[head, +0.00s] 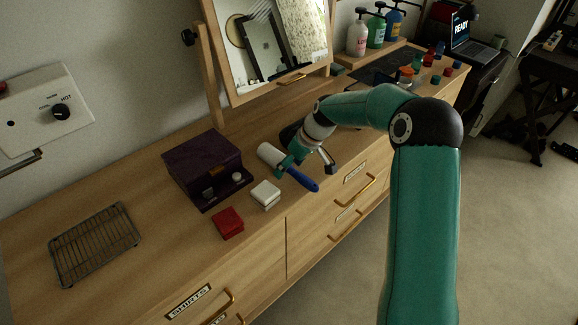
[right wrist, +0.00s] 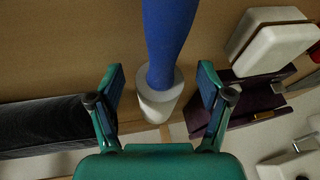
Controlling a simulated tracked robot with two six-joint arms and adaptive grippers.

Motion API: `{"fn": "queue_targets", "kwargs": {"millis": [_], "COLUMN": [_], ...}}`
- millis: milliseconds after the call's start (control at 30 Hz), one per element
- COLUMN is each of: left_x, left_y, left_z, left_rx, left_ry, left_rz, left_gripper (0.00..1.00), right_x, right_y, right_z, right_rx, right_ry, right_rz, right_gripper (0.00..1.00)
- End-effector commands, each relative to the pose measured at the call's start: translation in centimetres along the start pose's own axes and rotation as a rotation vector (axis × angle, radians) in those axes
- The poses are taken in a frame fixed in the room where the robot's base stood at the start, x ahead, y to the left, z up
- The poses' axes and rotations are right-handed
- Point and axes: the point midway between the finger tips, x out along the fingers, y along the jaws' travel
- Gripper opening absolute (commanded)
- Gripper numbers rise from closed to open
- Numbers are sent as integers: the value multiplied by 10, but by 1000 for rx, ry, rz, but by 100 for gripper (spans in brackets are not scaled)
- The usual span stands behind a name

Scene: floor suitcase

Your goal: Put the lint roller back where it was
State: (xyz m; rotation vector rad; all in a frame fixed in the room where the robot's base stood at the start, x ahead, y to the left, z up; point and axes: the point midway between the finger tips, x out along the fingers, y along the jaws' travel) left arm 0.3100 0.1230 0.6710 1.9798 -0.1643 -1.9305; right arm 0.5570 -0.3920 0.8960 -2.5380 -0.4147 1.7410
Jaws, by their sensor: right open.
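The lint roller lies on the dresser top, with a white roll (head: 268,153) and a blue handle (head: 303,180) that points to the front edge. In the right wrist view its blue handle (right wrist: 165,35) comes down from the top and its white roll (right wrist: 160,100) is in the middle. My right gripper (head: 303,166) is over the roller, its fingers open on either side of it. In the right wrist view the open gripper (right wrist: 162,85) shows gaps between both fingers and the roller. My left gripper is not in view.
A purple box (head: 203,160), a white box (head: 265,192) and a red box (head: 228,221) are left of the roller. A wire rack (head: 95,243) lies further left. A mirror (head: 267,92) stands behind. A dark item (right wrist: 40,128) lies beside the roll. Dresser top between rack and boxes is clear.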

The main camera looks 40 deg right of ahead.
Motion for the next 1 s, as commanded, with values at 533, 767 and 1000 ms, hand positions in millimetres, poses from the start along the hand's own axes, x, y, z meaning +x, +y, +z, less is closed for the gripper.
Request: {"fn": "queue_targets", "kwargs": {"millis": [533,767,1000], "left_x": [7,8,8], "left_y": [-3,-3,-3], "left_z": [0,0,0], "left_rx": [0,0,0], "left_ry": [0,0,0], "left_rz": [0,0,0], "left_gripper": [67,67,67], "right_x": [-81,-114,-122], "right_y": [1,1,0], "right_z": [-1,0,0], "right_rx": [1,1,2], "right_ry": [5,2,0], "right_rz": [4,2,1], "right_gripper": [78,78,78]}}
